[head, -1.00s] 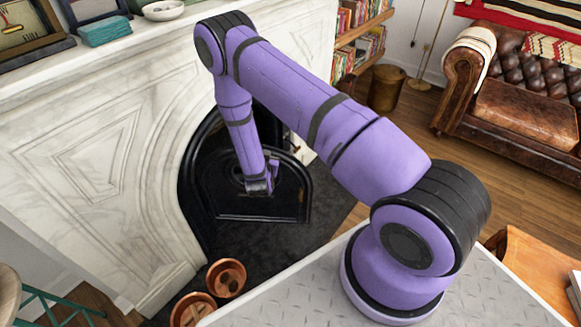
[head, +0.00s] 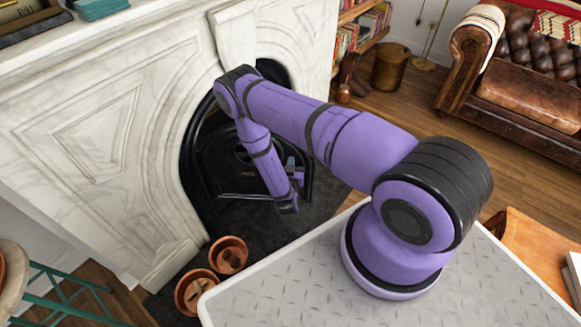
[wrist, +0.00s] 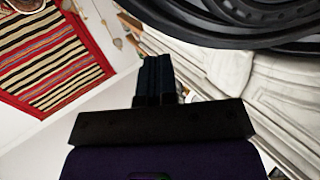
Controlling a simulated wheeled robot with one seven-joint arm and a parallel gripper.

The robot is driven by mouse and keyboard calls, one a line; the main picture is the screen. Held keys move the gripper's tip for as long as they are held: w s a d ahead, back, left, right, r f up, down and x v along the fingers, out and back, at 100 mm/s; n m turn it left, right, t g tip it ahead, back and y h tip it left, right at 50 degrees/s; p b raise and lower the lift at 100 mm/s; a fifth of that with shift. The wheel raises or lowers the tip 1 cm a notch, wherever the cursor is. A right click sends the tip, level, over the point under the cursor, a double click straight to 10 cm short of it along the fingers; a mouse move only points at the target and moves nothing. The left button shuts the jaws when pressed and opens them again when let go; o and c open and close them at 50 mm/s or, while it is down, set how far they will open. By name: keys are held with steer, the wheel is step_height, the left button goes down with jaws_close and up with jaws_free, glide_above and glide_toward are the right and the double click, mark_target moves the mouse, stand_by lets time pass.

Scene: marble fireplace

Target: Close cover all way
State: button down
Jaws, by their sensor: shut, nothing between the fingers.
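The black cover (head: 222,160) is in the arched fireplace opening, seen in the head view beyond my arm. My arm hides its right part, and I cannot tell how far it stands from the frame. My gripper (head: 291,164) is low in front of the right side of the fireplace. In the wrist view its dark fingers (wrist: 157,66) are together with nothing between them. Curved black ironwork (wrist: 270,20) shows at the top right of that view, apart from the fingers.
White marble (head: 90,150) surrounds the opening. Two terracotta pots (head: 229,254) stand on the dark hearth at the lower left. A stool (head: 15,275) is at the left edge. A leather sofa (head: 530,100) and a brass bin (head: 390,68) are at the upper right.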

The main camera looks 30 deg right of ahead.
steer(key=x, duration=0.9)
steer(key=shift+w+d, duration=0.15)
